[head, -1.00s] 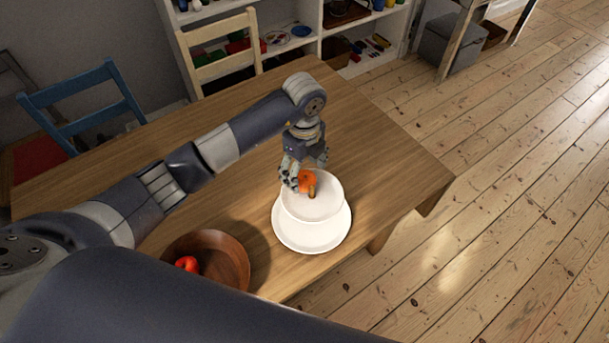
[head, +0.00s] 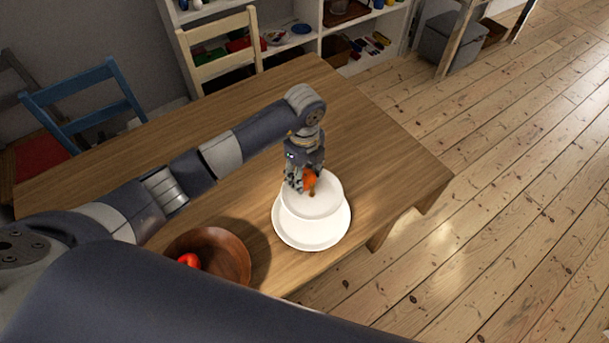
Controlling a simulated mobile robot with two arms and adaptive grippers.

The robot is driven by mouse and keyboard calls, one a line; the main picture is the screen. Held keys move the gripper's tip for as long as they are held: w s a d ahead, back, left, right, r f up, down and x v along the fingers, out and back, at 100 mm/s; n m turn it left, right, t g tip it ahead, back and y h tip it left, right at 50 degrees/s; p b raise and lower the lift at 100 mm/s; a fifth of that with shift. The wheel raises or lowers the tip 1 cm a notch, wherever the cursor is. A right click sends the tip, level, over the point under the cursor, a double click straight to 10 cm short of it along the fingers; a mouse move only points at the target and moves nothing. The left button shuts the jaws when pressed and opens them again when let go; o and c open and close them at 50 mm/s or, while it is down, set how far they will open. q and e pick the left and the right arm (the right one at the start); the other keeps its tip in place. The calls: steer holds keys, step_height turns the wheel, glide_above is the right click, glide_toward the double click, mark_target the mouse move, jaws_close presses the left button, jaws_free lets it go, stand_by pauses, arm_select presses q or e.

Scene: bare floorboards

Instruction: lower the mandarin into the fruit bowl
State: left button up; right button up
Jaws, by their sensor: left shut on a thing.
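The orange mandarin (head: 310,180) is at the upper tier of a white two-level stand (head: 312,236). My left gripper (head: 304,185) points down over this tier and is shut on the mandarin, with its fingers covering the fruit's left part. Whether the mandarin still touches the tier I cannot tell. The brown wooden fruit bowl (head: 228,258) is on the table at the lower left of the stand. A red fruit (head: 188,260) lies in it. My own arm hides the bowl's lower part. My right gripper is not in view.
A small brown item sits on the upper tier close to the mandarin. The wooden table (head: 375,150) is bare behind and right of the stand. A blue chair (head: 90,112) and a cream chair (head: 222,48) stand along its far side.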

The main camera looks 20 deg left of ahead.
mark_target(304, 174)
arm_select(q)
steer(key=shift+r, duration=0.4)
step_height(304, 174, up, 8)
steer(key=b, duration=0.2)
steer(key=shift+s+r+b, duration=0.1)
steer(key=shift+r+b, duration=0.15)
steer(key=shift+b, duration=0.1)
steer(key=s+a+f+b, duration=0.5)
steer(key=s+a, duration=0.2)
steer(key=s, duration=0.5)
steer(key=s+a+f+b, duration=0.5)
steer(key=s+a, duration=0.3)
steer(key=s, duration=0.4)
steer(key=shift+s+f, duration=0.25)
steer(key=shift+f, duration=0.4)
steer(key=shift+f, duration=0.1)
